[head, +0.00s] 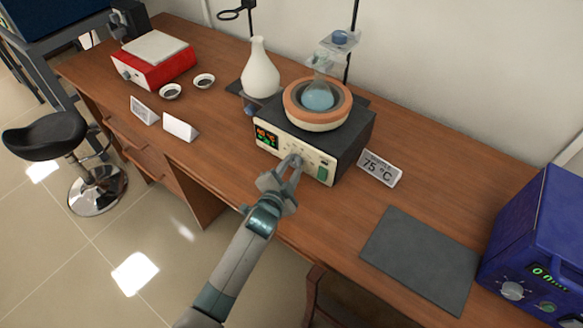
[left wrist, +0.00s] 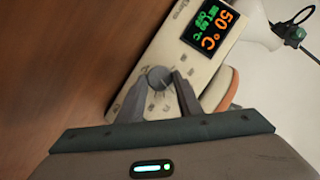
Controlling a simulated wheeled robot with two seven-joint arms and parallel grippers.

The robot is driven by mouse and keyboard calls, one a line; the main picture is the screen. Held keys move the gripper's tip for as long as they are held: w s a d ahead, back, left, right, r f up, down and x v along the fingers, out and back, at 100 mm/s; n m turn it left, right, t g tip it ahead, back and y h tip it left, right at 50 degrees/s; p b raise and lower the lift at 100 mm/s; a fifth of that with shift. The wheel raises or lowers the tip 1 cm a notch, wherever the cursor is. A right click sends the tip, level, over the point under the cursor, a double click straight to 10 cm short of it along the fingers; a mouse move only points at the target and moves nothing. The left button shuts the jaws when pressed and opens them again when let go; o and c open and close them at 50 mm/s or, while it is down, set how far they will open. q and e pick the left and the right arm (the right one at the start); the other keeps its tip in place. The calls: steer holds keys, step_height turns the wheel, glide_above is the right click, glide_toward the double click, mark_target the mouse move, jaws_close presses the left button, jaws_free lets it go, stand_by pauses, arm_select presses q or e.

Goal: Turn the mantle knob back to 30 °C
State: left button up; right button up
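The heating mantle's control box (head: 345,150) stands on the bench, with an orange-rimmed bowl (head: 297,113) holding a round flask of blue liquid (head: 319,96). Its front display (head: 266,137) reads 50 °C in orange in the left wrist view (left wrist: 212,27), above smaller green text I cannot read surely. The mantle knob (left wrist: 158,79) is grey and round, on the cream front panel. My left gripper (head: 294,160) reaches the panel; in the left wrist view its fingertips (left wrist: 160,77) sit on both sides of the knob, which fills the gap. My right gripper is out of view.
A card (head: 379,169) reading 75 °C stands right of the mantle. A grey mat (head: 420,259) and blue device (head: 535,240) are at right. A white flask (head: 260,72) and red hotplate (head: 154,60) are at left. Clamps on stands rise behind.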

arm_select(q)
steer(key=shift+c, duration=0.9)
steer(key=shift+p, duration=0.4)
steer(key=n+p, duration=0.1)
steer(key=n+g+p, duration=0.1)
steer(key=p, duration=0.1)
steer(key=shift+w+a+r+h, duration=0.15)
steer(key=shift+r+h, duration=0.1)
steer(key=shift+h, duration=0.15)
steer(key=shift+a+n+g+h+p, duration=0.1)
steer(key=shift+n+g+h+p, duration=0.3)
steer(key=shift+n+p, duration=0.4)
steer(key=shift+f+n+g+h, duration=0.15)
steer(key=shift+n+g+h, duration=0.15)
steer(key=shift+n, duration=0.3)
